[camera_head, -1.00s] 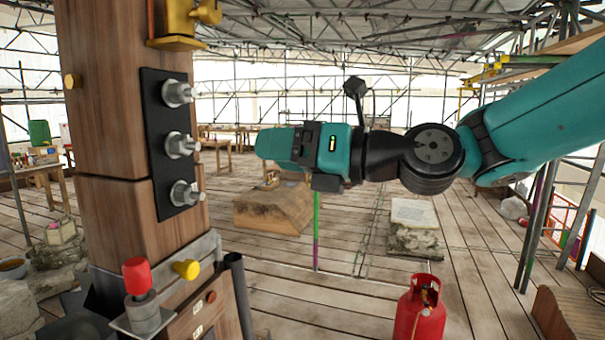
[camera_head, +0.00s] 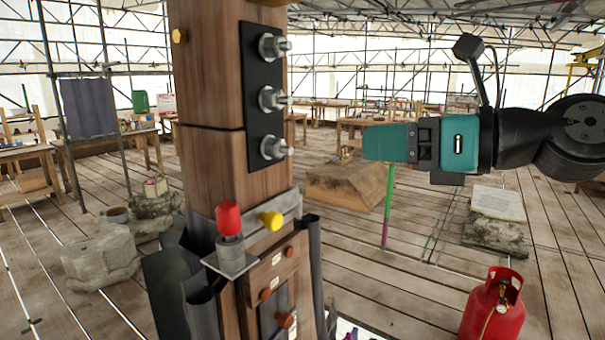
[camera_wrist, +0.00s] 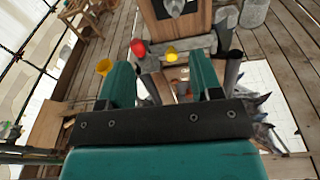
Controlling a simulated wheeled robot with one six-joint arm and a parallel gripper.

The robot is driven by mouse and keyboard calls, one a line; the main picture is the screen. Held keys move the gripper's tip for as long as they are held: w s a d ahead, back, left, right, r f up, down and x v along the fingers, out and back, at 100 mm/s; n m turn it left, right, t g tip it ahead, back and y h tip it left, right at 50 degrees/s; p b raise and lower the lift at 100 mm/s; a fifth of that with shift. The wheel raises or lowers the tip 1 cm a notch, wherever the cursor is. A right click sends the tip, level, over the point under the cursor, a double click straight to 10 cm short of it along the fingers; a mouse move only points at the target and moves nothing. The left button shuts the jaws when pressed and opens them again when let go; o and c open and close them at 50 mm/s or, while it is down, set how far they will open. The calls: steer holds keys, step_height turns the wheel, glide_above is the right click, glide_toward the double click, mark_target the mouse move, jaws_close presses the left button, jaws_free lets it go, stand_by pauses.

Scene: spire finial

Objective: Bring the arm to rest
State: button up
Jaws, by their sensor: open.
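My gripper (camera_head: 368,142) is teal and black and points left in the head view, to the right of the wooden post and apart from it. In the wrist view my gripper (camera_wrist: 163,78) shows two teal fingers spread apart with nothing between them. The wooden post (camera_head: 205,100) stands upright with a black plate (camera_head: 250,98) carrying bolts with nuts. Lower on it are a red knob (camera_head: 229,218) on a metal bracket and a yellow knob (camera_head: 271,221). Both knobs also show in the wrist view, beyond the fingers.
A red gas cylinder (camera_head: 488,308) stands on the plank floor at the lower right. A carved wooden block (camera_head: 345,186) and a stone with a pale slab (camera_head: 497,203) lie behind. Work tables and scaffold poles stand further back. Plank floor between these is open.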

steer(key=s+d+f+n+g+h+b, duration=0.1)
steer(key=s+f+n+g+h+b, duration=0.3)
steer(key=s+f+n, duration=0.4)
steer(key=s+d+f+n+g+h+b, duration=0.1)
steer(key=s+f+n+g+h+b, duration=0.4)
steer(key=f+n, duration=1.5)
steer(key=s+n, duration=0.3)
steer(key=n, duration=0.2)
steer(key=shift+f+g+b, duration=0.3)
steer(key=shift+b, duration=0.05)
